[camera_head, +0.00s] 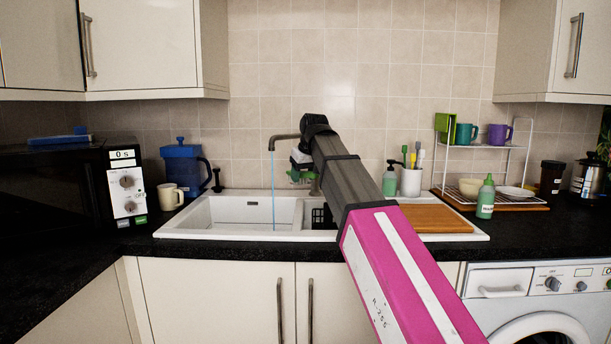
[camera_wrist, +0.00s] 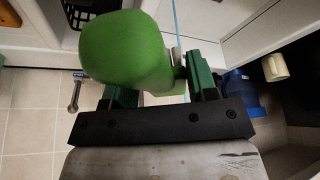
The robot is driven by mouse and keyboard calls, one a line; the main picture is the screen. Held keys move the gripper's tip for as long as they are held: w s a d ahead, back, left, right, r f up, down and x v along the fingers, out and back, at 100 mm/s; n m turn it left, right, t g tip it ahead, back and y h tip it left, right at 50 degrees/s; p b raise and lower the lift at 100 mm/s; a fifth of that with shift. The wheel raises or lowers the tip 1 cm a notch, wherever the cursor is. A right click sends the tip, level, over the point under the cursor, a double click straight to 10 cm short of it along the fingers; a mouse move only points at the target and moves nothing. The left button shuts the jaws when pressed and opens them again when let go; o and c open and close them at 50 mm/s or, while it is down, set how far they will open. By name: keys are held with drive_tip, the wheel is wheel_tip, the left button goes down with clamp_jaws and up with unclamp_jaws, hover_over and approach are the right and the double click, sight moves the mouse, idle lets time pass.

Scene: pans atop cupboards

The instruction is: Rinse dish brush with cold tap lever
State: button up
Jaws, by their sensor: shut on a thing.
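My gripper (camera_head: 302,166) is high above the sink's back edge, partly hidden behind my arm in the head view. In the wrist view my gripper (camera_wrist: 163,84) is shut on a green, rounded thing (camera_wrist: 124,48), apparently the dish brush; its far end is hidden. A bit of green (camera_head: 297,177) shows below the gripper in the head view. The tap (camera_head: 283,137) runs a thin blue stream (camera_head: 273,185) into the left basin, left of the gripper. A dark lever (camera_head: 217,180) stands left of the tap. A metal lever (camera_wrist: 75,92) shows in the wrist view.
The white sink (camera_head: 190,226) has a wooden board (camera_head: 435,218) at its right. A green soap bottle (camera_head: 391,181), brush cup (camera_head: 411,182) and dish rack (camera_head: 480,146) stand right.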

drive_tip(key=w+a+f, duration=0.2)
drive_tip(key=w+a, duration=0.7)
drive_tip(key=shift+a+f, duration=0.2)
drive_tip(key=shift+f, duration=0.1)
idle(0.6)
idle(0.4)
drive_tip(key=shift+s+d, duration=2.85)
drive_tip(key=shift+d, duration=0.05)
drive_tip(key=shift+s+d+r, duration=1.7)
drive_tip(key=shift+d+r, duration=0.1)
drive_tip(key=shift+r, duration=0.2)
